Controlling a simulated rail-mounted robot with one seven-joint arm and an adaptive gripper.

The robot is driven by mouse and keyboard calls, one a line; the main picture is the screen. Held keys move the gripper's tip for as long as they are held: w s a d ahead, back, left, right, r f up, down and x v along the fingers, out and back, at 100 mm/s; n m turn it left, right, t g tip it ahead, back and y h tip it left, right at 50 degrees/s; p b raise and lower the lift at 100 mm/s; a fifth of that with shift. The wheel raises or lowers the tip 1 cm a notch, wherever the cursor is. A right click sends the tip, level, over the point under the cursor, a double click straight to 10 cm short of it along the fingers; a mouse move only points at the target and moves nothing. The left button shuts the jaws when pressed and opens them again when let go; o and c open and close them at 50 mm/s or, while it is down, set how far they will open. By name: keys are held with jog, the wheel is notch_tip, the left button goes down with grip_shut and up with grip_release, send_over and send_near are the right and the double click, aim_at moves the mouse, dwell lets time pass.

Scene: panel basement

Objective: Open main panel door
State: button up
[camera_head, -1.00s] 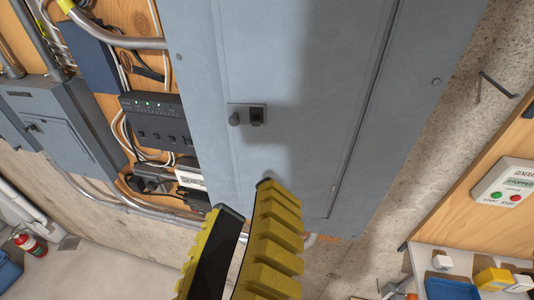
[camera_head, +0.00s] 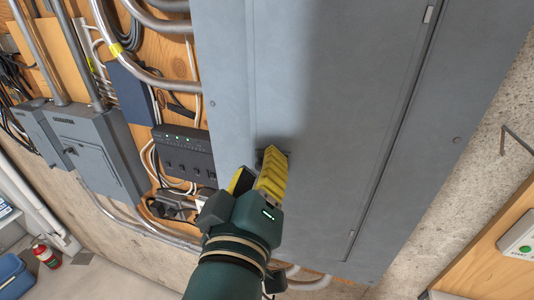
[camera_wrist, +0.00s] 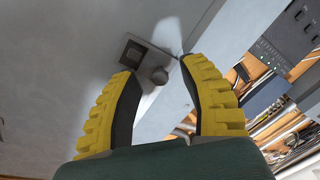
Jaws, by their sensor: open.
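The main panel is a large grey metal cabinet, and its door (camera_head: 330,130) lies flat and closed in the frame. In the head view my gripper (camera_head: 258,165) is at the left side of the door and hides the latch. My gripper (camera_wrist: 160,85) is open, with one finger on each side of the knob. I cannot tell whether a finger touches the knob or plate.
Left of the panel are a black box with green lights (camera_head: 184,150), cables and a smaller grey switch box (camera_head: 100,150). At the lower right is a generator control box (camera_head: 520,238). A bent metal hook (camera_head: 518,140) sticks out of the right wall.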

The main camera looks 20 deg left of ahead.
jog(key=shift+w, duration=0.25)
grip_shut()
jog(key=shift+s, duration=0.1)
